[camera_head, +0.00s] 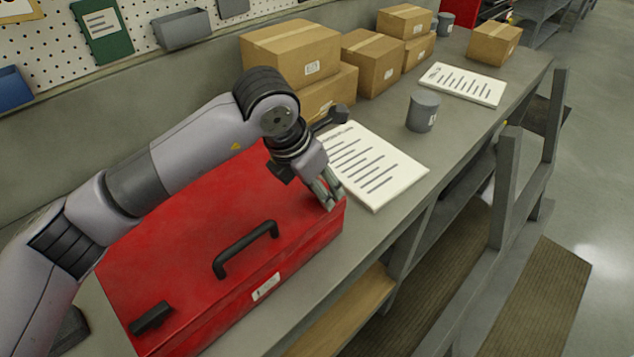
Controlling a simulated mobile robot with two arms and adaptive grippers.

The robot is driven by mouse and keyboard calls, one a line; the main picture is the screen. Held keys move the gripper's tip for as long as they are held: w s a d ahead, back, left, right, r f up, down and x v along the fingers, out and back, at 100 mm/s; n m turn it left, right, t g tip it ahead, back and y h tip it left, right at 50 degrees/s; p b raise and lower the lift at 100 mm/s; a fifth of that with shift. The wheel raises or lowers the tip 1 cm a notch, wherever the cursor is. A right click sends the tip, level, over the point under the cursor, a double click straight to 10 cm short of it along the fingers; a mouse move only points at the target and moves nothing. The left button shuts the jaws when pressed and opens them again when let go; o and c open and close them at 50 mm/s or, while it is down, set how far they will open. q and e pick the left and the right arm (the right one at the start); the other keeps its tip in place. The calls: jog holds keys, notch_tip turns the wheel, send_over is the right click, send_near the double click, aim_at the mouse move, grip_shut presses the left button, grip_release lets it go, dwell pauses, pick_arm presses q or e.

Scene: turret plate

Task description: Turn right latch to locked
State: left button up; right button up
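A red toolbox (205,233) lies on the grey workbench, with a black handle (245,248) on its lid. A black latch (152,317) sits at the lid's near left corner. My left gripper (329,200) reaches over the box from the left, fingers pointing down at the lid's right end near the front edge. The right latch cannot be made out; the fingers cover the spot around that corner. The fingers look close together, but whether they are open or shut on something is not clear. My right gripper is not in view.
A printed sheet (383,170) lies just right of the box, with a grey cup (423,111) beyond it. Several cardboard boxes (291,52) stand along the back. Another sheet (463,85) lies farther right. The bench's front edge (408,212) runs close by.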

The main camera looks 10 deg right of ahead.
pick_arm(q)
jog(key=m+b, duration=0.1)
jog(key=b, duration=0.1)
jog(key=m+g+b, duration=0.1)
jog(key=m+b, duration=0.1)
jog(key=shift+w+a+f+m+h, duration=0.1)
jog(key=shift+w+f+m+h, duration=0.1)
jog(key=shift+m+h, duration=0.1)
jog(key=shift+m+g+b, duration=0.5)
jog(key=shift+m+b, duration=0.25)
jog(key=shift+m, duration=0.15)
jog(key=shift+w+r+m+g+b, duration=0.15)
jog(key=shift+m+g+b, duration=0.25)
jog(key=shift+m, duration=0.5)
jog(key=shift+m+g, duration=0.4)
jog(key=shift+m, duration=0.5)
jog(key=m+g, duration=0.1)
jog(key=m, duration=0.1)
jog(key=shift+w+r+m, duration=0.1)
jog(key=shift+w+m, duration=0.05)
jog(key=shift+m, duration=0.25)
jog(key=m+g+y+p, duration=0.1)
jog(key=m, duration=0.2)
jog(key=shift+w+d, duration=0.1)
jog(key=shift+d, duration=0.1)
jog(key=shift+w+m+g+y+p, duration=0.1)
jog(key=shift+m+g+y+p, duration=0.25)
jog(key=shift+m, duration=1.05)
jog(key=o, duration=1.2)
jog(key=shift+c, duration=0.2)
